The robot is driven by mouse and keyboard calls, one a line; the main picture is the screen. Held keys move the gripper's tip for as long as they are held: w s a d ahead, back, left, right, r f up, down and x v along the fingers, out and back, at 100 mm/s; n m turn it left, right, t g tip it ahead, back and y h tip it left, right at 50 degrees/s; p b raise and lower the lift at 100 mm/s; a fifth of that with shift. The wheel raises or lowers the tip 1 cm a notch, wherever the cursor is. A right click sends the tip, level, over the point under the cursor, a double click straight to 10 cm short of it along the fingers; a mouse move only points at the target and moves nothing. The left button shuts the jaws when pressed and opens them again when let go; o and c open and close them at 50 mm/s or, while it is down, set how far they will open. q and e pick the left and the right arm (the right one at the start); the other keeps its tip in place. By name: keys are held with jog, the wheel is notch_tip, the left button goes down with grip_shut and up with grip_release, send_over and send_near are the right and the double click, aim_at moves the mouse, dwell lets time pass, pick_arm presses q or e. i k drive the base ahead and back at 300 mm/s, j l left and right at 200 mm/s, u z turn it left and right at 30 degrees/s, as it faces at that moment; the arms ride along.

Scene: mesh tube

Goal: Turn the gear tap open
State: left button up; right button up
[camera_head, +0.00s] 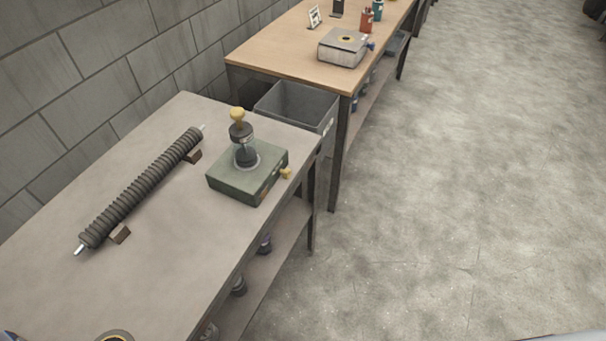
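A green box (240,182) sits on the near grey table. A dark, glassy upright fitting (243,150) with a yellow knob (237,114) on top stands on it. A small yellow tap-like piece (286,173) sticks out of the box's right side, near the table edge. I cannot tell which of these is the gear tap, or whether it is open or closed. Neither of my grippers is in view.
A dark ribbed rod (143,188) lies on wooden blocks, left of the box. A round ringed thing (115,337) is cut off at the bottom. A grey bin (298,107) stands between this table and a wooden table (283,52). Open floor (450,190) lies right.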

aim_at(287, 173)
jog(key=u, duration=0.5)
jog(key=l+u, duration=0.1)
jog(key=u, duration=0.35)
jog(key=i+l+u, duration=0.1)
jog(key=u, duration=0.4)
jog(key=l+u, duration=0.1)
jog(key=u, duration=0.9)
jog(key=k+l+u, duration=0.15)
jog(key=l+u, duration=0.25)
jog(key=l, duration=0.15)
jog(key=k+l+u, duration=0.25)
jog(key=l+u, duration=0.2)
jog(key=k+l+u, duration=0.65)
jog(key=l+u, duration=0.15)
jog(key=k+l+u, duration=0.15)
jog(key=k+u, duration=0.25)
